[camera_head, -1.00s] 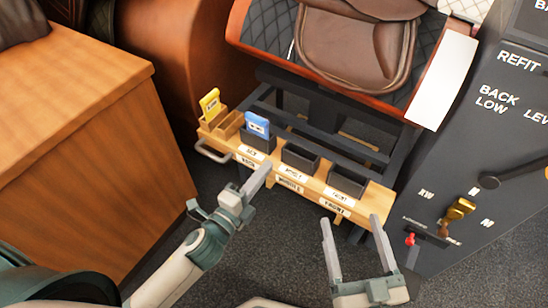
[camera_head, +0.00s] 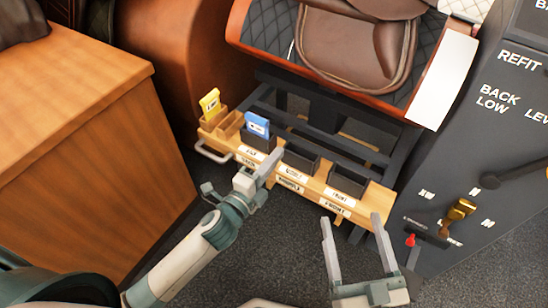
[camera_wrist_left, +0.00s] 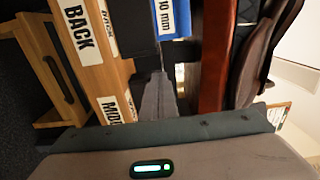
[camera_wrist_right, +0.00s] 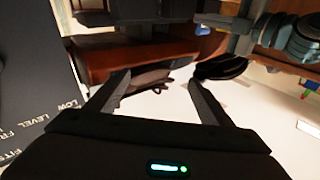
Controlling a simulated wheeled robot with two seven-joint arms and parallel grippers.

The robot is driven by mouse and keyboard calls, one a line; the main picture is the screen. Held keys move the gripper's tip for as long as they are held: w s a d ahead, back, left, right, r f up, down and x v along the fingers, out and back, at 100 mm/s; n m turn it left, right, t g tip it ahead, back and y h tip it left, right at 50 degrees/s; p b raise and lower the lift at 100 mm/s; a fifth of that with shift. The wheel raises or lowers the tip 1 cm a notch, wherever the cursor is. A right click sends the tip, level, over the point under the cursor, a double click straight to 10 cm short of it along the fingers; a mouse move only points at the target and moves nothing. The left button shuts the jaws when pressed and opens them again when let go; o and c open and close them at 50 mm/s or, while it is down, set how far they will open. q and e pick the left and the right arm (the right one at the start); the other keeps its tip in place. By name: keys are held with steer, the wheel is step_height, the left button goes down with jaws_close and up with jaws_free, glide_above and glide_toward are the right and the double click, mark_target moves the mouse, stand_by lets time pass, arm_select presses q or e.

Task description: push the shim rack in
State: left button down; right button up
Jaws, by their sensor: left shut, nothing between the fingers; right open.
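The wooden shim rack (camera_head: 312,187) sits low under the saddle stand, with dark bins along it and BACK, MIDDLE and FRONT labels. A blue shim (camera_head: 257,125) stands in the leftmost dark bin; its 10 mm label shows in the left wrist view (camera_wrist_left: 168,18). A yellow shim (camera_head: 210,103) stands in a wooden slot at the rack's left end. My left gripper (camera_head: 277,156) is shut and empty, its tips at the rack's front between the left and middle bins; contact is unclear. My right gripper (camera_head: 351,220) is open and empty, in front of the rack's right end.
A brown saddle (camera_head: 357,45) lies above the rack on the dark stand. A wooden cabinet (camera_head: 80,130) stands at the left. A dark control panel (camera_head: 490,150) with a brass lever (camera_head: 459,209) and red switch stands at the right. Carpet in front is clear.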

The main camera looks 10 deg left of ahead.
arm_select(q)
steer(key=p+x, duration=0.1)
steer(key=x, duration=0.4)
steer(key=shift+w+d+r, duration=0.1)
steer(key=shift+w+r, duration=0.05)
steer(key=shift+w, duration=0.1)
steer(key=x, duration=0.7)
steer(key=shift+w, duration=0.2)
arm_select(e)
steer(key=f+g, duration=0.1)
steer(key=f, duration=0.1)
steer(key=f+g, duration=0.1)
steer(key=d+f+g+h, duration=0.1)
steer(key=f, duration=0.1)
steer(key=shift+f+g, duration=0.3)
steer(key=shift+f, duration=0.05)
arm_select(q)
steer(key=shift+r+p, duration=0.15)
steer(key=shift+p, duration=0.15)
